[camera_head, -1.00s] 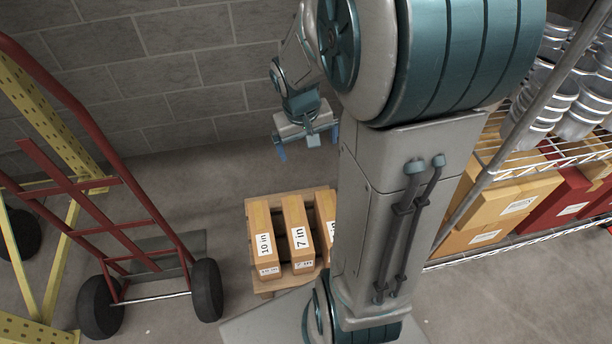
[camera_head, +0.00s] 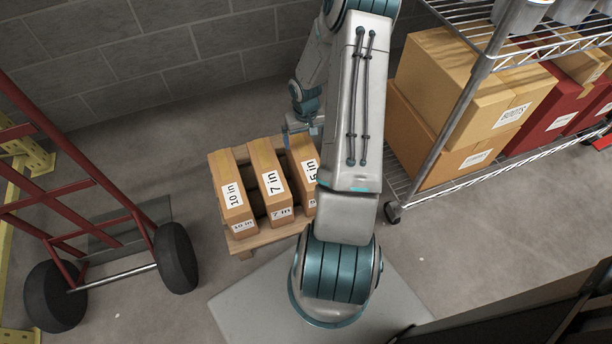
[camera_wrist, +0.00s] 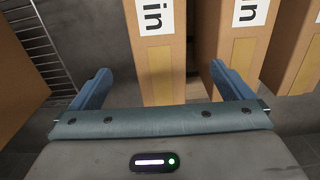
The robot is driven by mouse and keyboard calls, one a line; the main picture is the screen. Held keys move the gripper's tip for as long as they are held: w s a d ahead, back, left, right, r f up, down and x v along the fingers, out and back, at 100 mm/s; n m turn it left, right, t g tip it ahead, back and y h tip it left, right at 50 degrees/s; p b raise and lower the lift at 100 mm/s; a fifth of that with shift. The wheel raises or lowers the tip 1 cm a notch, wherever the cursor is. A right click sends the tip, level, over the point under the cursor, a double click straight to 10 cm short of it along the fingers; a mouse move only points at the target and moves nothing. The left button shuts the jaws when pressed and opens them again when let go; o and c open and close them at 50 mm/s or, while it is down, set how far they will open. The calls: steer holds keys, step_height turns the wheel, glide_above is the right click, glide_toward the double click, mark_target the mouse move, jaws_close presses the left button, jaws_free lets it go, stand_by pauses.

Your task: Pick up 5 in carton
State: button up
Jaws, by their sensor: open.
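The 5 in carton (camera_head: 302,152) is an orange-brown box, the rightmost of three standing in a row on a wooden pallet (camera_head: 262,237). My arm covers its right side. My gripper (camera_head: 300,131) is low over the far end of this carton. In the wrist view my gripper (camera_wrist: 159,75) is open, with its two blue fingers apart. A carton (camera_wrist: 157,70) lies between the fingers in the picture, apparently the 5 in one; only "in" shows on its label. I cannot tell whether the fingertips reach below its top.
The 7 in carton (camera_head: 268,180) and 10 in carton (camera_head: 231,188) stand to the left. A red hand truck (camera_head: 75,200) is farther left. A wire rack (camera_head: 480,75) with boxes stands right. A block wall (camera_head: 170,60) is behind.

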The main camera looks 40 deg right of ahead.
mark_target(306, 156)
step_height(306, 156, down, 8)
steer(key=shift+r+b, duration=0.25)
steer(key=shift+b, duration=0.95)
step_height(306, 156, down, 5)
steer(key=b, duration=0.3)
steer(key=shift+d+f, duration=0.1)
steer(key=c, duration=1.9)
steer(key=shift+c, duration=0.7)
steer(key=shift+r, duration=0.25)
